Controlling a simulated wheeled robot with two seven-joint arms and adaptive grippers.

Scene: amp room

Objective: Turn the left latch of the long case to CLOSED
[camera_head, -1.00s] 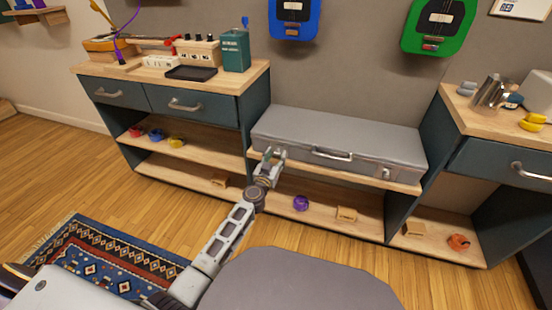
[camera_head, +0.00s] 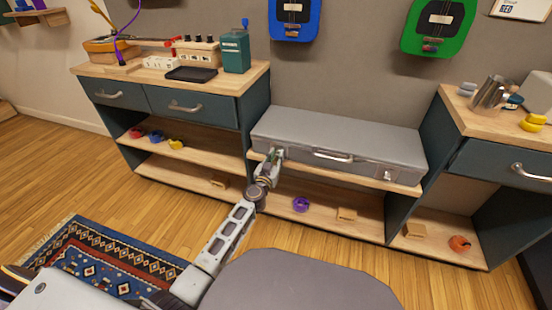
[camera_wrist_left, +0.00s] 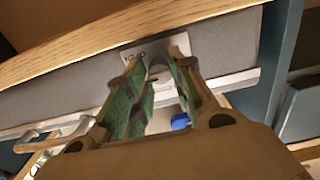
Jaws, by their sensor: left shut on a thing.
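The long grey case (camera_head: 340,134) lies shut on the wooden shelf between two cabinets. My left gripper (camera_head: 276,154) is at the left end of its front, over the left latch. In the left wrist view, the left latch (camera_wrist_left: 158,72) is a small pale knob on a light plate with lettering, on the grey case front (camera_wrist_left: 85,88). The left gripper (camera_wrist_left: 160,78) has its green-padded fingers on both sides of the knob, shut on it. The fingers hide part of the latch, and I cannot read its setting. My right gripper is not in view.
The case handle (camera_head: 332,155) and the right latch (camera_head: 389,175) are on the same front. The shelf edge (camera_head: 350,178) runs just below. A purple object (camera_head: 301,204) and a wooden block (camera_head: 346,214) are on the lower shelf. Dark cabinet sides flank the case.

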